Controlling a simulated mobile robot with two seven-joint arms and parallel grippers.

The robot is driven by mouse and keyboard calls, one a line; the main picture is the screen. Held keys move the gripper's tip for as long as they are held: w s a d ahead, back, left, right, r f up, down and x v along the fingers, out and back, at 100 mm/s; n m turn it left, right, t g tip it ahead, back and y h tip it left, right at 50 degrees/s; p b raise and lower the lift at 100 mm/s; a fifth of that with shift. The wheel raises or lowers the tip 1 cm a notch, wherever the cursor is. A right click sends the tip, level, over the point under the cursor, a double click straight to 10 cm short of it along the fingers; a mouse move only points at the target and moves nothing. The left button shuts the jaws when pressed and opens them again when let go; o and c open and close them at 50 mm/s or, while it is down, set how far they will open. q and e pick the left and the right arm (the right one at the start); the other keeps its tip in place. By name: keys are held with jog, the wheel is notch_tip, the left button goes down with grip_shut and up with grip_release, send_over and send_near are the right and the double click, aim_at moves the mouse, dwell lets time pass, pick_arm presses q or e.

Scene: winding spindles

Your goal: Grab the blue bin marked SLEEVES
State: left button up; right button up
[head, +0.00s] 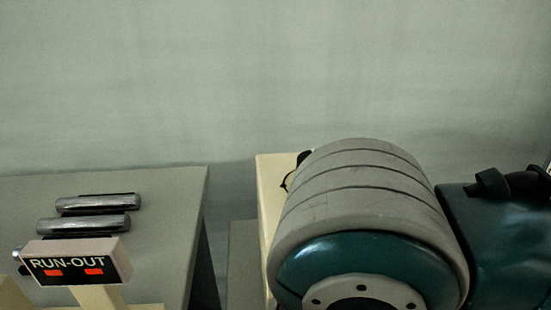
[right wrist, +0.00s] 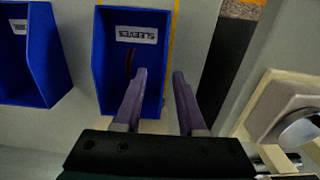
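The blue bin marked SLEEVES (right wrist: 99,60) is in the upper middle of the right wrist view, with a white label and a thin dark reddish item inside. My right gripper (right wrist: 160,74) is open, with nothing between its fingers. In the picture, its left finger overlaps the bin's opening and its right finger lies just right of the bin's right wall. I cannot tell whether the fingers touch the bin. The bin does not show in the head view. My left gripper is not in view.
A second blue bin (right wrist: 55,60) stands to the left in the right wrist view, its label cut off. In the head view, a RUN-OUT sign (head: 90,250) stands before a grey table (head: 175,200) with two metallic bars (head: 85,225). My own arm fills the lower right.

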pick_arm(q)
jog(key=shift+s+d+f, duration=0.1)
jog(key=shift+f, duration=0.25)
pick_arm(e)
notch_tip(320, 180, down, 2)
pick_arm(q)
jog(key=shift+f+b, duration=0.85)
jog(key=shift+b, duration=0.15)
pick_arm(e)
jog(key=f, duration=0.5)
jog(key=shift+a+f, duration=0.1)
jog(key=shift+a, duration=0.15)
jog(key=shift+c, duration=0.2)
grip_shut()
